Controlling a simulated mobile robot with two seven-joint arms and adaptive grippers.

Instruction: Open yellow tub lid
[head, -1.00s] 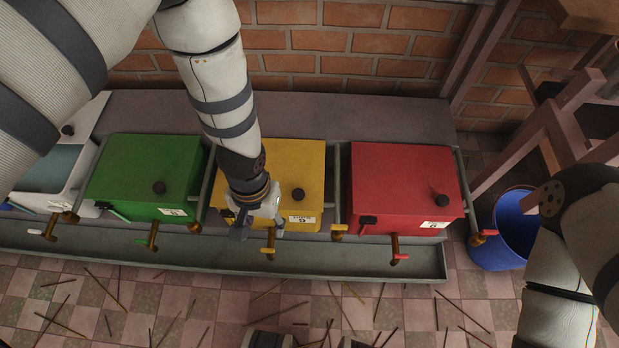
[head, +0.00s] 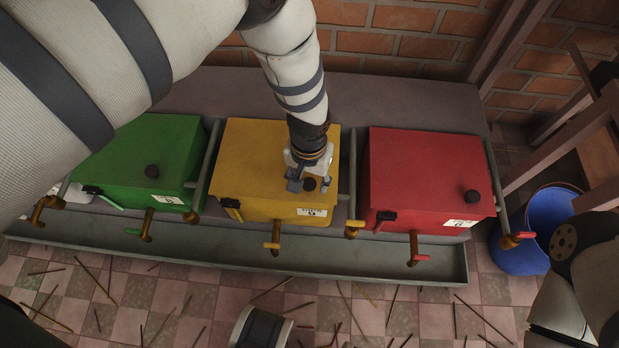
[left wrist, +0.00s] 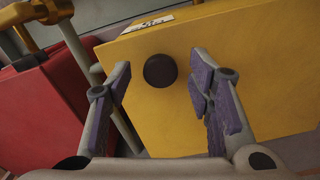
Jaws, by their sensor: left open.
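The yellow tub (head: 236,187) stands between the green and red tubs, with its lid (head: 255,150) shut on top. A dark round knob (head: 310,184) sits on the lid near its front right. My left gripper (head: 304,178) is above the lid, close to the knob. In the left wrist view the knob (left wrist: 160,70) lies between and just beyond the two open fingers (left wrist: 160,80), which do not visibly touch it. The yellow lid (left wrist: 170,125) fills the middle of that view. My right gripper is not clearly seen; part of my right arm shows at lower right.
A green tub (head: 130,160) stands to the left and a red tub (head: 425,170) to the right, both with knobbed lids. A grey trough (head: 350,255) with taps above it runs along the front. A blue bucket (head: 545,225) stands at right. Sticks litter the tiled floor.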

